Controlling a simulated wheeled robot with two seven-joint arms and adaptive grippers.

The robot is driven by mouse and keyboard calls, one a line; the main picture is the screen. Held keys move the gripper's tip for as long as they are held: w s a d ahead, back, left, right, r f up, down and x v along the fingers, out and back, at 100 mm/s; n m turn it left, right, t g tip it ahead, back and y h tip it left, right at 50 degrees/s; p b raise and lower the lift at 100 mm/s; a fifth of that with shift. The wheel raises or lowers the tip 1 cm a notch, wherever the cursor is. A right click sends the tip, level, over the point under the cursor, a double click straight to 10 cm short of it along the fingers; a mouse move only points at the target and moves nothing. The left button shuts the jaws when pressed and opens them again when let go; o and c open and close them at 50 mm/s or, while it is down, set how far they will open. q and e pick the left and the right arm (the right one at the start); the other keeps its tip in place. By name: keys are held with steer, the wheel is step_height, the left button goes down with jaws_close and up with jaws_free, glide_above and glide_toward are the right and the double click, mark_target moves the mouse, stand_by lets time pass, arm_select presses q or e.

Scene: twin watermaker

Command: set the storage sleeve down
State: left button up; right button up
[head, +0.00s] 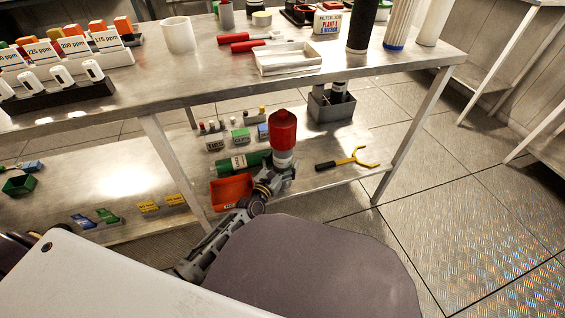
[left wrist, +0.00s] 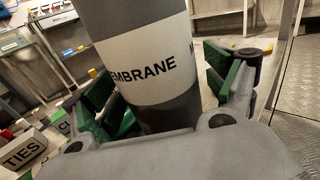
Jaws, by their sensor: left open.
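The storage sleeve (head: 283,132) has a red top, a white band and a dark grey lower part. It stands about upright over the lower shelf; its foot is hidden by my gripper in the head view. In the left wrist view the sleeve's white label (left wrist: 145,62) reads "MEMBRANE", tilted in the picture. My left gripper (head: 277,175) is open around the sleeve's lower part, with green-padded fingers on both sides. A gap shows beside the right finger; contact on the left cannot be told. My right gripper is not in view.
On the lower shelf (head: 345,150), a green cylinder (head: 240,162) and an orange bin (head: 231,190) lie close left of the sleeve. A yellow-forked tool (head: 348,160) lies to the right, a grey caddy (head: 331,104) behind. The tabletop (head: 200,75) overhangs the shelf's back.

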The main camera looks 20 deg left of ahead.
arm_select(q)
steer(key=shift+r, duration=0.1)
steer(key=s+a+p, duration=0.2)
steer(key=s+p, duration=0.1)
steer(key=s, duration=0.8)
steer(key=shift+s, duration=0.4)
stand_by(0.7)
